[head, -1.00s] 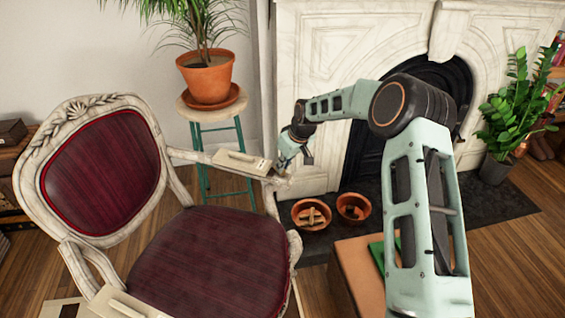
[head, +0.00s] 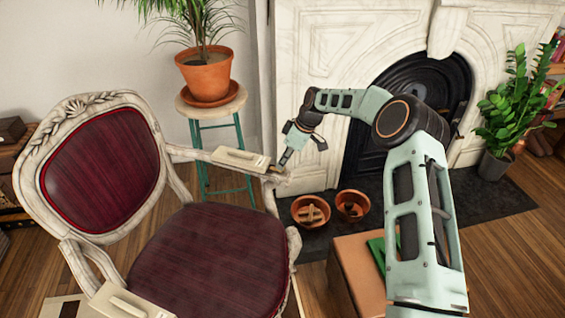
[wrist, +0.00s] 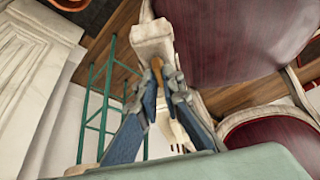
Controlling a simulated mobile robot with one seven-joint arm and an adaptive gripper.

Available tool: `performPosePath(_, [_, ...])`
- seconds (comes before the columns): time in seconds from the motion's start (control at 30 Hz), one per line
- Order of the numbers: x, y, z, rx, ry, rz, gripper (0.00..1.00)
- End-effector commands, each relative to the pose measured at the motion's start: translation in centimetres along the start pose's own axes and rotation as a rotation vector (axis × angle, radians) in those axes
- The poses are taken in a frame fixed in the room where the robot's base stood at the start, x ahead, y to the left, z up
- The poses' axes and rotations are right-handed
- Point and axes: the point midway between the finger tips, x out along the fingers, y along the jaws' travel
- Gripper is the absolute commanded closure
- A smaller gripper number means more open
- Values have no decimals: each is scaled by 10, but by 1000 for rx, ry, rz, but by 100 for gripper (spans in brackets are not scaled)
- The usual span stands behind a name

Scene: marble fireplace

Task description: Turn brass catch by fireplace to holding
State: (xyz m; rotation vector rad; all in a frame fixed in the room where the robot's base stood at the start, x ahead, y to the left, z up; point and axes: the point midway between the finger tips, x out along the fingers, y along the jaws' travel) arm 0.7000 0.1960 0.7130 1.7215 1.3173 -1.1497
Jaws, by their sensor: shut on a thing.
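A cream clamp-like block (head: 240,159) lies along the chair armrest nearer the fireplace. The small brass catch (head: 273,169) is at its front end, close to the armrest tip. My gripper (head: 284,163) comes down at a slant from the right onto this end. In the wrist view the blue fingers of my gripper (wrist: 163,88) close around the orange-brown catch (wrist: 157,65). The fingers hide part of the catch, so its exact angle is hard to tell.
The chair (head: 205,262) has a dark red seat. A second cream block (head: 128,303) is on its near armrest. A potted plant (head: 206,72) on a green-legged stool (head: 222,142) stands behind. Two terracotta bowls (head: 311,211) sit on the dark hearth, before the marble fireplace (head: 325,45).

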Motion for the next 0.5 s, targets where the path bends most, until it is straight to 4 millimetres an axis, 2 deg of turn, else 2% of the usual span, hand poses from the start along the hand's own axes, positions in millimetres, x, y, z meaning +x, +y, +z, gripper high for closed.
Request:
performPosePath(0.3, [0, 0, 1, -3, -2, 0, 100])
performPosePath(0.33, [0, 0, 1, -3, -2, 0, 91])
performPosePath(0.5, [0, 0, 0, -2, -2, 0, 75])
